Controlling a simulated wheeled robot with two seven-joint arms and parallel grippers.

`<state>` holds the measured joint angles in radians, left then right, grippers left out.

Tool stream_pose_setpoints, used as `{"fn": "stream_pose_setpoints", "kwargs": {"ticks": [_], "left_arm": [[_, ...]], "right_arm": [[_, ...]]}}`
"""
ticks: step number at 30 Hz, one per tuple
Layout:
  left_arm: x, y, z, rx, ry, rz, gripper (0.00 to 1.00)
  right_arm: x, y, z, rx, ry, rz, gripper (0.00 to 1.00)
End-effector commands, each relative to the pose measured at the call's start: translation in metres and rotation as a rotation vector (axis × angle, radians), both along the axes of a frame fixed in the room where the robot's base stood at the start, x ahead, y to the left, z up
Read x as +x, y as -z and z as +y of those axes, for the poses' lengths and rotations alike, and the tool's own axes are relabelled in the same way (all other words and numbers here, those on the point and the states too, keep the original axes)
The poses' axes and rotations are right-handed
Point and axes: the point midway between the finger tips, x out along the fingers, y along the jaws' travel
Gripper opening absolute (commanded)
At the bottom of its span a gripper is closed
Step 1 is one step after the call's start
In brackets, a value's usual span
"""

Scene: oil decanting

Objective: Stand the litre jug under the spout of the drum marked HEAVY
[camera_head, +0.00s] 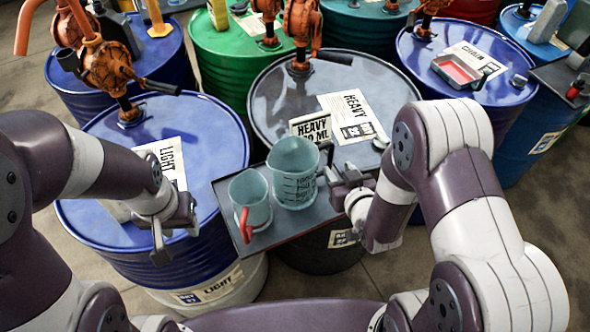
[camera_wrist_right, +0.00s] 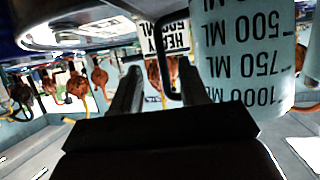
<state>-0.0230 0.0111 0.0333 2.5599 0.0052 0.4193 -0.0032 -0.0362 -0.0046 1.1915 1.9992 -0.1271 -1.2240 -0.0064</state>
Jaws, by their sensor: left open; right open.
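The litre jug (camera_head: 293,172), pale blue-grey with a dark handle and printed volume marks, stands on a dark tray (camera_head: 290,222) at the front of the dark HEAVY drum (camera_head: 275,95). My right gripper (camera_head: 334,178) is open at its handle side. In the right wrist view the jug (camera_wrist_right: 240,60) is marked up to 1000 ML, and its black handle (camera_wrist_right: 160,50) shows between the open fingers (camera_wrist_right: 157,95). The HEAVY drum's orange pump (camera_head: 300,35) stands behind; its spout is not clearly visible. My left gripper (camera_head: 170,232) is open and empty before the LIGHT drum.
A smaller jug (camera_head: 250,202) with a red handle stands on the tray, left of the litre jug. A HEAVY card (camera_head: 312,128) stands behind them.

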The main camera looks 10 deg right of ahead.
Motion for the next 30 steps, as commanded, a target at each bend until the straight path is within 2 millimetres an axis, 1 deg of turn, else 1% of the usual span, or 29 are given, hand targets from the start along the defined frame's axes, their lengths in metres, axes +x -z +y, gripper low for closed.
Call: {"fn": "stream_pose_setpoints", "kwargs": {"ticks": [4, 6, 9, 16, 17, 18, 20, 21, 30], "left_arm": [[0.0, -0.009, 0.0, 0.0, 0.0, 0.0, 0.43], [0.0, -0.009, 0.0, 0.0, 0.0, -0.001, 0.43], [0.0, -0.01, 0.0, 0.0, 0.0, 0.0, 0.43], [0.0, -0.009, 0.0, 0.0, 0.0, 0.0, 0.43], [0.0, -0.009, 0.0, 0.0, 0.0, 0.0, 0.43], [0.0, -0.009, 0.0, 0.0, 0.0, 0.0, 0.43], [0.0, -0.009, 0.0, 0.0, 0.0, 0.0, 0.43], [0.0, -0.009, 0.0, 0.0, 0.0, 0.0, 0.43], [0.0, -0.009, 0.0, 0.0, 0.0, 0.0, 0.43]], "right_arm": [[0.023, 0.008, 0.005, 0.001, 0.0, 0.002, 0.44], [0.035, 0.015, 0.008, 0.0, 0.0, 0.003, 0.44], [0.045, 0.019, 0.009, 0.001, 0.0, 0.002, 0.44], [0.047, 0.021, 0.01, 0.001, 0.0, 0.001, 0.44], [0.047, 0.021, 0.009, 0.001, 0.0, 0.001, 0.35], [0.047, 0.02, 0.009, 0.001, 0.0, 0.001, 0.22], [0.047, 0.02, 0.009, 0.001, 0.0, 0.001, 0.02], [0.047, 0.02, 0.009, 0.001, 0.0, 0.001, 0.0], [0.047, 0.019, 0.009, 0.001, 0.001, -0.001, 0.0]]}}
